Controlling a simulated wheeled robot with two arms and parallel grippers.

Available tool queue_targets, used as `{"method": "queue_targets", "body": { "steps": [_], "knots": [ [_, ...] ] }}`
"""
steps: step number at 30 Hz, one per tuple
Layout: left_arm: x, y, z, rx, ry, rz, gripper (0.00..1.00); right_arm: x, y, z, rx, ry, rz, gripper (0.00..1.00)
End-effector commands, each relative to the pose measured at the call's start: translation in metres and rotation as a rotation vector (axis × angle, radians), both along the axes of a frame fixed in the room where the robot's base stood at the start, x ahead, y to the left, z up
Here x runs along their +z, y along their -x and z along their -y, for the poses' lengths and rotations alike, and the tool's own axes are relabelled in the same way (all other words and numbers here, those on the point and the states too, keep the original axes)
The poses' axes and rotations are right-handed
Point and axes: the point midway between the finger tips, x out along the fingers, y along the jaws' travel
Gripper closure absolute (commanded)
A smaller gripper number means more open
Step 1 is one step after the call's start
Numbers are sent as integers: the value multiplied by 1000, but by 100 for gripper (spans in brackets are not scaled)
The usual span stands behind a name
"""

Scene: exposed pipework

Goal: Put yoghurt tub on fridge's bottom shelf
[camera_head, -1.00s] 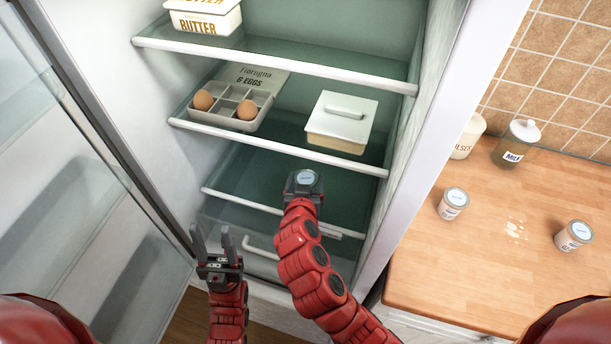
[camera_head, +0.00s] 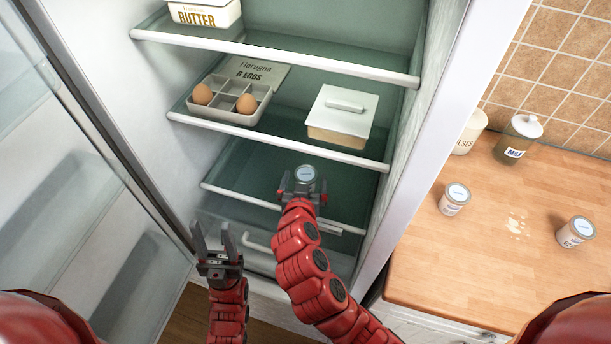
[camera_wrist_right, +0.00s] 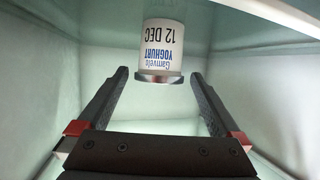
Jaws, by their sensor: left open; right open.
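The yoghurt tub (camera_head: 306,175) has a pale blue lid and stands upright at the fridge's bottom shelf (camera_head: 240,172), under the egg shelf. Its base is hidden in the head view. In the right wrist view the tub (camera_wrist_right: 163,48) shows its "YOGHURT 12 DEC" label, upside down. My right gripper (camera_head: 303,190) is open, its fingers apart on either side, with visible gaps to the tub. In the wrist view the tub lies at or just beyond the fingertips (camera_wrist_right: 159,74). My left gripper (camera_head: 212,235) is open and empty, low in front of the fridge.
The shelf above holds an egg box (camera_head: 233,95) and a white lidded dish (camera_head: 342,115). A butter dish (camera_head: 205,14) sits higher. The glass fridge door (camera_head: 70,190) stands open at left.

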Motion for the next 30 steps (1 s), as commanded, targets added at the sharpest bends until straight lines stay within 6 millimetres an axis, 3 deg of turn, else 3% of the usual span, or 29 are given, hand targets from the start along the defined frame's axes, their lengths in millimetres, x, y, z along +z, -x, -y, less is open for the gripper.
{"method": "queue_targets", "body": {
  "steps": [5,9,12,18,30],
  "knots": [
    [-16,0,0,0,0,0,50,9,35,-4,6,0,0,0],
    [-13,0,0,0,0,0,50,26,65,-7,9,0,0,0],
    [8,0,0,0,0,1,50,36,78,-8,6,0,-7,0],
    [18,0,0,0,0,0,50,38,91,-7,1,2,-4,0],
    [17,0,0,0,0,0,50,36,92,-7,0,1,-2,0]
  ]
}}
